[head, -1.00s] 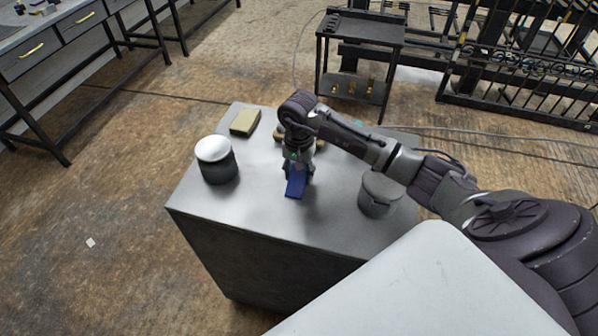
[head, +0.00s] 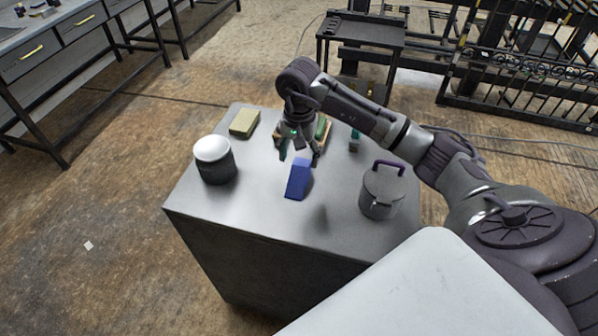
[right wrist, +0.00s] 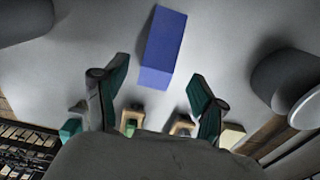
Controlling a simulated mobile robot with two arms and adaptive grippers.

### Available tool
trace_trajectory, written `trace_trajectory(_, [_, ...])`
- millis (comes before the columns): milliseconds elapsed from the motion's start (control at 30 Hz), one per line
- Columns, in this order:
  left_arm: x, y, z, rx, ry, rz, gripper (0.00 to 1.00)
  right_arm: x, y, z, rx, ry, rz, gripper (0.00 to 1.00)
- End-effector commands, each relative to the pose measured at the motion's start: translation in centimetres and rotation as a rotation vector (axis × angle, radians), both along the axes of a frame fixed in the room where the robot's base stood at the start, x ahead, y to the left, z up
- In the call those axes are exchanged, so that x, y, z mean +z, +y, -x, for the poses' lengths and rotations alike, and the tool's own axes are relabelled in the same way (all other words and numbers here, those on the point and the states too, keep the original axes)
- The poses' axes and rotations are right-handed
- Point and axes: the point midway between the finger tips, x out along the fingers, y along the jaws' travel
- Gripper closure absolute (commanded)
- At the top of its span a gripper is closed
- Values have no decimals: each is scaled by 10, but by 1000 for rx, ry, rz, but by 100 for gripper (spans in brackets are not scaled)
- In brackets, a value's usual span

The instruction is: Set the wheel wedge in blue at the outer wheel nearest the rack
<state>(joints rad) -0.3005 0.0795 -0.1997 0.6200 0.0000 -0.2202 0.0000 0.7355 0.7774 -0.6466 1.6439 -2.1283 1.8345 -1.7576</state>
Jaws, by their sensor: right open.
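The blue wheel wedge (head: 298,179) lies on the grey cabinet top (head: 255,215), near its middle. It also shows in the right wrist view (right wrist: 163,47), just beyond the fingertips. My right gripper (head: 299,160) is open and empty above the cabinet, a little behind and over the wedge. Its two green-padded fingers (right wrist: 155,88) are spread apart in the right wrist view, apart from the wedge. My left gripper is not in view. A black rack of metalwork (head: 520,70) stands on the floor at the back right; I see no clear outer wheel on it.
On the cabinet stand a dark jar with a white lid (head: 214,160), a grey pot with a purple handle (head: 382,190), a yellowish block (head: 244,122) and a small teal item (head: 354,141). A dark side table (head: 362,32) stands behind. Floor at left is open.

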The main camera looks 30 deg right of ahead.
Motion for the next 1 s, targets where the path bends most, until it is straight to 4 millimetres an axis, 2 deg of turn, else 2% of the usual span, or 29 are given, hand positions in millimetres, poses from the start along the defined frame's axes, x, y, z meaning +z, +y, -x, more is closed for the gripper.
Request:
trace_trajectory(33, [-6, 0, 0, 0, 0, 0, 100, 10, -1, -1, 1, -6, 3, 30])
trace_trajectory(200, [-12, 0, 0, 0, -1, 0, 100, 38, 0, -1, 0, -3, 1, 30])
trace_trajectory(267, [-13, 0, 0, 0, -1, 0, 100, 45, 0, 0, 0, -2, 1, 30])
trace_trajectory(300, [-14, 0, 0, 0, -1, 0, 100, 48, 0, 0, 0, -1, 1, 25])
trace_trajectory(567, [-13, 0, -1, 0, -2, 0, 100, 70, -14, -10, 1, -4, 6, 25])
trace_trajectory(700, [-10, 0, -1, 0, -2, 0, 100, 61, -17, -11, -1, 3, 0, 25])
trace_trajectory(1000, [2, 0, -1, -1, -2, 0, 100, 5, -16, -11, 0, 3, -1, 25])
